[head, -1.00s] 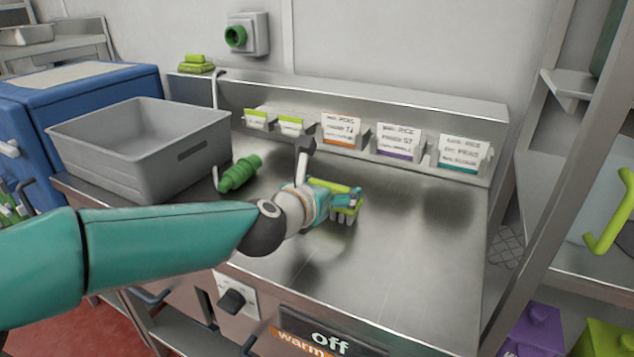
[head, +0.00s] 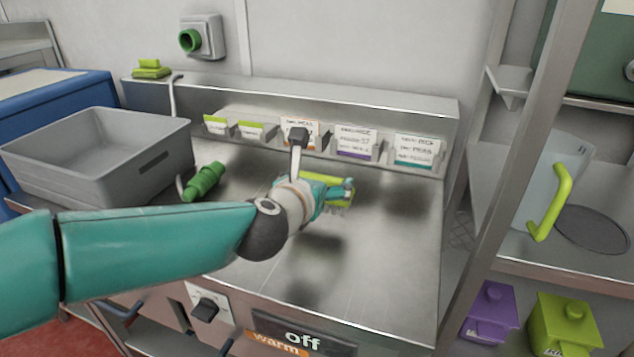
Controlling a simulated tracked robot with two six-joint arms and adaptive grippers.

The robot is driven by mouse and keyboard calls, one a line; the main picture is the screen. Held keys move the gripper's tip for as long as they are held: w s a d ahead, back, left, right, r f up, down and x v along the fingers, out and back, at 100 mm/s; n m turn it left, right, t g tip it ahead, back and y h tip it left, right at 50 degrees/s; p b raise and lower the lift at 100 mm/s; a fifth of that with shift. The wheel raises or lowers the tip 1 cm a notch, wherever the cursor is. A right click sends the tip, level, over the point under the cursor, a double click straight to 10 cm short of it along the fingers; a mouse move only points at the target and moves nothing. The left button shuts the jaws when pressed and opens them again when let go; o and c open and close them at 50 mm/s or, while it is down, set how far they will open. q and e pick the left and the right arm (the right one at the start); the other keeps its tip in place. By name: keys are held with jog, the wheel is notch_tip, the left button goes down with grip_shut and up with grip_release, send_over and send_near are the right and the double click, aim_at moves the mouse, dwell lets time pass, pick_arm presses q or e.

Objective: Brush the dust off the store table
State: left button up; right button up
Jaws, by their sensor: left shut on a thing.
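The store table (head: 385,270) is a steel top with dark, smudgy patches of dust. Patches show below my left gripper, near the card holders and at the right. My left gripper (head: 336,196) is shut on a lime-green brush (head: 338,182), with pale bristles along its lower side. The brush is over the back middle of the table; I cannot tell if the bristles touch the top. My left wrist hides part of the brush and the table behind it. My right gripper is not in view.
A grey bin (head: 95,155) stands at the table's left, with a green ribbed fitting (head: 204,181) beside it. Card holders (head: 357,142) line the back ledge. A rack post (head: 510,150) bounds the right side. The table's front right is clear.

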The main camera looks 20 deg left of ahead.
pick_arm(q)
jog(key=shift+r+p, duration=1.4)
jog(key=shift+r, duration=0.65)
jog(key=shift+a, duration=0.1)
jog(key=shift+f, duration=0.1)
